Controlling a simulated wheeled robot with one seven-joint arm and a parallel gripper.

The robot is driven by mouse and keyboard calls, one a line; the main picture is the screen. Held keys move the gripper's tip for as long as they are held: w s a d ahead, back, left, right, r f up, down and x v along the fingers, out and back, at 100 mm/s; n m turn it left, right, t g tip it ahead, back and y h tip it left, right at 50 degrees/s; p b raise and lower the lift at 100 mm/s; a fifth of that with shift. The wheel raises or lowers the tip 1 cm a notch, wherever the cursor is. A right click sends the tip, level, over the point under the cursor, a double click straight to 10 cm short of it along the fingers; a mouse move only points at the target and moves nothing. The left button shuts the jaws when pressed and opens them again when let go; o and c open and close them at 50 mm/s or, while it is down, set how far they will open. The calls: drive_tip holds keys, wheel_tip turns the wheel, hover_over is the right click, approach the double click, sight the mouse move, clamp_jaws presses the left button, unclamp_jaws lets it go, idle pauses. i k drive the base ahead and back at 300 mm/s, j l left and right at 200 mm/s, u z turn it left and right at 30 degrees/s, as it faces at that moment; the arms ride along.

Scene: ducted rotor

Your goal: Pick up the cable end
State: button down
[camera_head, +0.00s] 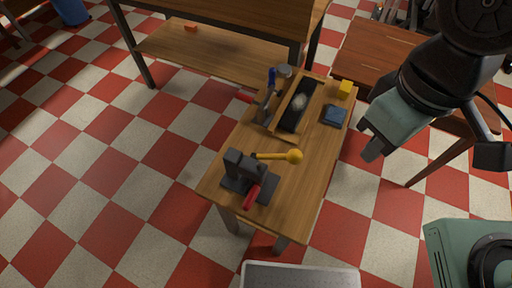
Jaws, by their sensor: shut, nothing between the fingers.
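I cannot make out a cable end for certain in the head view. My gripper (372,150) is shut and empty, in the air to the right of the small wooden table (310,178). On the table's near part stands a dark grey fixture (240,170). A yellow rod with a ball end (293,156) sticks out from it to the right, and a red grip (251,196) is at its front. A long wooden tray (279,122) with a dark inside and a pale lump lies farther back. My gripper touches none of these.
A blue block (334,115) and a yellow cube (345,89) lie at the table's far right. A grey round can (285,71) and a blue-handled item (271,77) stand at the far left. A larger wooden bench (215,50) is behind; another table (390,60) is at right.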

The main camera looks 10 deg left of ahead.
sight(247, 205)
drive_tip(key=j+u, duration=0.15)
drive_tip(key=u, duration=0.7)
